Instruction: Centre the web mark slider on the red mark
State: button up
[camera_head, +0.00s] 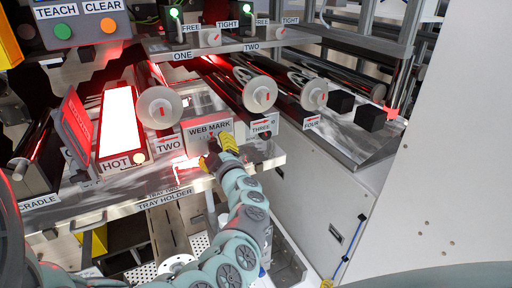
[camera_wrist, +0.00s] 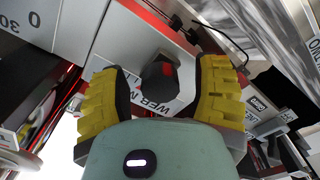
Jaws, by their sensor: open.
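The grey WEB MARK box (camera_head: 205,133) stands on the front edge of the metal shelf in the head view. My gripper (camera_head: 217,148) is right in front of it and covers part of its face. In the wrist view my gripper (camera_wrist: 162,84) is open, with one yellow finger on each side of a dark, many-sided knob (camera_wrist: 155,88), which appears to be the slider. A small red patch (camera_wrist: 167,69) shows on or behind the knob. Gaps show between knob and fingers. The WEB MARK label (camera_wrist: 140,108) is partly hidden. I cannot tell how the slider sits relative to the red mark.
Rollers with white end discs (camera_head: 160,107) lie behind, above labels TWO, THREE and FOUR. A bright HOT panel (camera_head: 117,122) stands to the left. The tray holder (camera_head: 165,200) is below the shelf. Two black cubes (camera_head: 371,117) rest at the right. A white panel (camera_head: 455,130) bounds the right side.

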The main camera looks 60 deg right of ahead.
jog(key=shift+s, duration=0.1)
jog(key=v, duration=1.2)
dwell(0.4)
